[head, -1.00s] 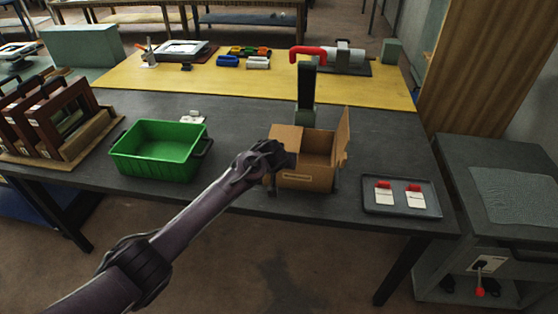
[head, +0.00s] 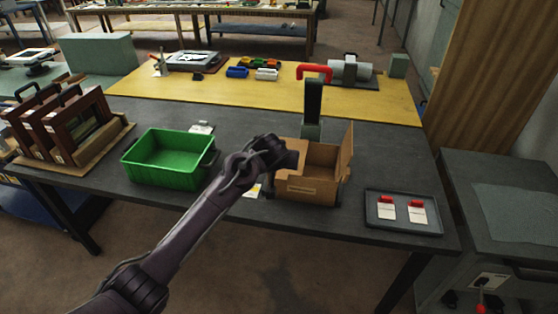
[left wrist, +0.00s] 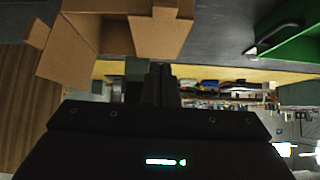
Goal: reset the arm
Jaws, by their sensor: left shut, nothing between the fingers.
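My left arm reaches in from the lower left in the head view. Its gripper (head: 286,158) is at the left side of an open cardboard box (head: 312,188), above the table's front part. In the left wrist view the gripper fingers (left wrist: 158,85) are together with nothing between them. The box (left wrist: 112,40) shows upside down at the top of that view, close to the fingers but seemingly apart from them. My right gripper is in neither view.
A green bin (head: 165,165) stands left of the arm. A grey tray (head: 403,225) with two red-and-white items lies right of the box. Brown frames (head: 65,125) stand in a rack at the far left. A dark post with a red handle (head: 313,95) rises behind the box.

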